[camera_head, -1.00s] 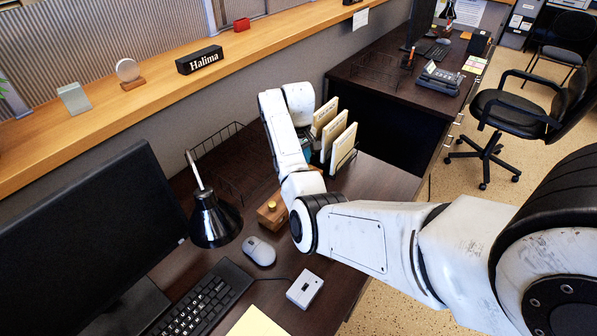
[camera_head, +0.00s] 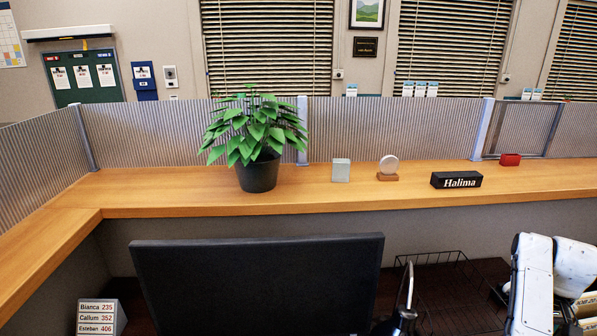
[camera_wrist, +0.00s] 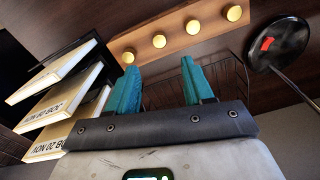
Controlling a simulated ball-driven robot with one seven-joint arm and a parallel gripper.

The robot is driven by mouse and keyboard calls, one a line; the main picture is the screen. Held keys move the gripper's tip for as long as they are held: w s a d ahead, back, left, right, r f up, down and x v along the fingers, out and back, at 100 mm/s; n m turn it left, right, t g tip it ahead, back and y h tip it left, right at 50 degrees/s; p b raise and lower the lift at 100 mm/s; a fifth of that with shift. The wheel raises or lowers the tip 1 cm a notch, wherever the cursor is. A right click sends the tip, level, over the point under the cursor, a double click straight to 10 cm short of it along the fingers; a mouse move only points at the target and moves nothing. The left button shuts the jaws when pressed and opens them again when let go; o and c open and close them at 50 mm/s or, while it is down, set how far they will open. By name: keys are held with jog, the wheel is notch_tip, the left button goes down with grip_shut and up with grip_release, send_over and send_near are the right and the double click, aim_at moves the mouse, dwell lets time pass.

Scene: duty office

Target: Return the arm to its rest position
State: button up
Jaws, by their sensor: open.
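My gripper (camera_wrist: 160,88) shows in the wrist view with its two teal fingers apart and nothing between them. Beyond the fingertips is a wooden block with several round brass knobs (camera_wrist: 159,41); whether the fingers touch it I cannot tell. My white arm (camera_head: 533,275) shows at the lower right of the head view, and the gripper itself is out of that view.
Cream folders (camera_wrist: 62,100) stand left of my gripper, and a black lamp (camera_wrist: 283,42) is at its right. The ledge holds a plant (camera_head: 258,172) and a Halima nameplate (camera_head: 457,180).

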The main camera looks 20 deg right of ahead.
jog(key=s+a+f+n, duration=0.1)
jog(key=s+a+f, duration=0.2)
jog(key=a, duration=0.6)
jog(key=s+a+f+n, duration=0.1)
jog(key=s+a+f, duration=0.3)
jog(key=a, duration=0.6)
jog(key=s+a+f+n+h, duration=0.1)
jog(key=s+a+f, duration=0.2)
jog(key=a, duration=0.6)
jog(key=shift+s+a+f+n+t, duration=0.1)
jog(key=shift+s+f+n+t, duration=0.1)
jog(key=shift+s, duration=0.25)
jog(key=shift+s+a+f+n+t, duration=0.1)
jog(key=shift+s+f, duration=0.1)
jog(key=shift+s, duration=0.25)
jog(key=s+a+r+n, duration=0.1)
jog(key=s+a, duration=0.5)
jog(key=shift+a+r+y, duration=0.25)
jog(key=shift+a+y, duration=0.15)
